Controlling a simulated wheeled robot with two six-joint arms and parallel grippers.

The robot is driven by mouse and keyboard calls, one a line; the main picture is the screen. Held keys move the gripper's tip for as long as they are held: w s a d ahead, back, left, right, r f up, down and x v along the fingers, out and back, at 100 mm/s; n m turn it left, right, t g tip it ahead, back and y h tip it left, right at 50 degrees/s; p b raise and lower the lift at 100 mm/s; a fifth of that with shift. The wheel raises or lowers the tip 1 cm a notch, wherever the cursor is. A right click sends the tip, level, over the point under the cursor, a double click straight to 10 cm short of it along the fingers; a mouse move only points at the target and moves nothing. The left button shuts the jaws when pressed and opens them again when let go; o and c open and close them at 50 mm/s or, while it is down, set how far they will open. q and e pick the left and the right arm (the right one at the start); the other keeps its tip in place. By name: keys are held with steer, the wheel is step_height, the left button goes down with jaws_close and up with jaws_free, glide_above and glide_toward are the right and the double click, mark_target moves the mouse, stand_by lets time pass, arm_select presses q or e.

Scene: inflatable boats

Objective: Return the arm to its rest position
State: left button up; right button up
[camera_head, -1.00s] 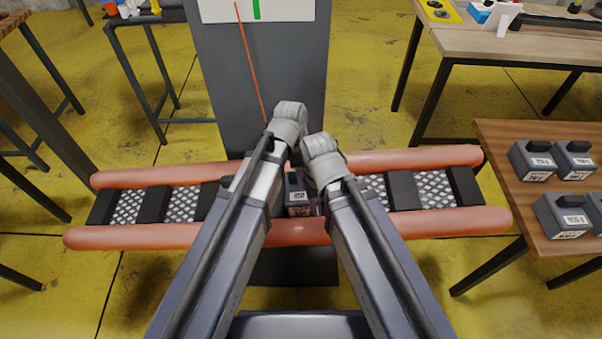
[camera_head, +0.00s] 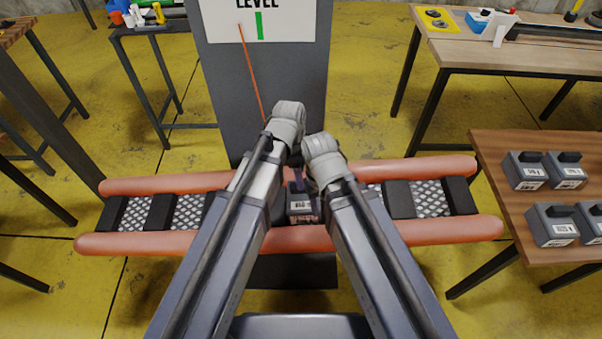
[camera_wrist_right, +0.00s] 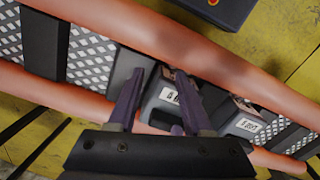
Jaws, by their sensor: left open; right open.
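The inflatable boat has two orange-red tubes (camera_head: 400,233) and a deck of black slats and metal mesh (camera_head: 430,197). A grey labelled block (camera_head: 302,207) sits at the middle of its deck, between my arms. My left gripper (camera_head: 297,182) is mostly hidden by its own wrist; purple finger parts show just above the block. In the right wrist view, my right gripper (camera_wrist_right: 160,103) has its purple fingers spread apart. A grey labelled block (camera_wrist_right: 163,97) shows between and beyond the fingers, and another (camera_wrist_right: 243,122) sits to the right on the deck. I cannot tell whether the fingers touch a block.
A grey upright panel with a white LEVEL sign (camera_head: 260,22) and an orange pointer (camera_head: 252,75) stands behind the boat. A wooden table (camera_head: 500,235) at right holds several grey blocks (camera_head: 552,226). Workbenches stand at the back left and back right. Yellow floor lies between.

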arm_select(q)
step_height(320, 180, up, 3)
steer(key=shift+a+f+p, duration=0.15)
steer(key=shift+p, duration=0.7)
arm_select(e)
step_height(320, 180, up, 3)
steer(key=shift+f, duration=0.15)
arm_select(q)
steer(key=shift+f, duration=0.1)
arm_select(e)
steer(key=shift+f, duration=0.1)
arm_select(q)
steer(key=s+a+m+y, duration=0.1)
steer(key=s+a+m, duration=0.1)
steer(key=a+m, duration=0.65)
steer(key=s+a+m, duration=0.3)
steer(key=a+m, duration=0.5)
steer(key=m, duration=0.1)
steer(key=s+d+r+m+y+p, duration=0.1)
steer(key=s+d+m, duration=0.3)
steer(key=d, duration=0.7)
steer(key=shift+s+r+p, duration=0.6)
steer(key=shift+s+r, duration=0.1)
steer(key=shift+s, duration=0.05)
arm_select(e)
step_height(320, 180, up, 2)
steer(key=shift+r, duration=0.2)
arm_select(q)
steer(key=shift+c, duration=0.2)
